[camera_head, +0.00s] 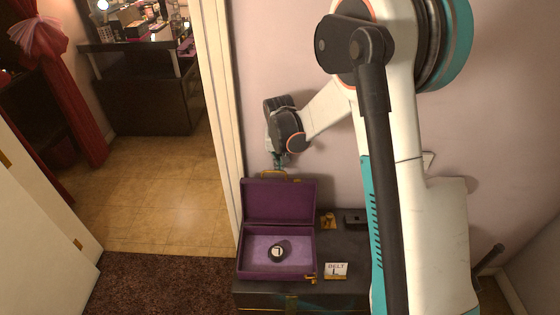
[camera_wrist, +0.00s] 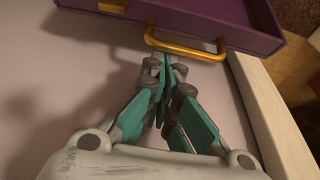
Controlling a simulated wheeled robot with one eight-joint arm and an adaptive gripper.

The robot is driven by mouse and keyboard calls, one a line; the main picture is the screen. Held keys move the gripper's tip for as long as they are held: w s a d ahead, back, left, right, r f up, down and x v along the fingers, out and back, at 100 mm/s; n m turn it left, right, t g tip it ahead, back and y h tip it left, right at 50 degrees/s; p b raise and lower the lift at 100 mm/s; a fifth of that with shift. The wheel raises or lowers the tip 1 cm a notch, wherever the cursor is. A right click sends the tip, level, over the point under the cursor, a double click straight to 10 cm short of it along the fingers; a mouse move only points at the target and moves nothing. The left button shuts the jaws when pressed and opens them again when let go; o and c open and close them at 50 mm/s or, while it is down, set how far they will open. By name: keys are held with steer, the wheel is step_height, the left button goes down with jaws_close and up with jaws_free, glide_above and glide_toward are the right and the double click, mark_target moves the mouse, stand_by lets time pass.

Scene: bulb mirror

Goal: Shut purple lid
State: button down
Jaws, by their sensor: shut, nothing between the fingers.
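A purple case (camera_head: 277,254) stands open on a dark chest, with its lid (camera_head: 279,201) raised about upright at the back. A black round item with a white mark (camera_head: 279,251) lies inside it. A gold handle (camera_head: 282,174) sits on the lid's top edge. My gripper (camera_head: 279,161) is just above the handle, near the wall. In the wrist view the purple lid (camera_wrist: 235,17) fills the top, and the gold handle (camera_wrist: 186,50) lies just past my closed, empty fingertips (camera_wrist: 168,63). I cannot tell whether they touch the handle.
The dark chest (camera_head: 300,298) also bears a small card reading "BELT" (camera_head: 336,269), a gold item (camera_head: 327,221) and a dark box (camera_head: 355,219). The wall is close behind. A doorway opens at the left, with a cluttered vanity (camera_head: 140,85) beyond.

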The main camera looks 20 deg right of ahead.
steer(key=s+a+t+b, duration=0.1)
steer(key=s+a+t, duration=0.1)
steer(key=s, duration=0.5)
steer(key=s+a+r+t+h+b, duration=0.1)
steer(key=s+a+t+b, duration=0.1)
steer(key=s, duration=0.6)
steer(key=shift+a+r+b, duration=0.15)
steer(key=shift+a+b, duration=0.15)
steer(key=shift+a, duration=0.15)
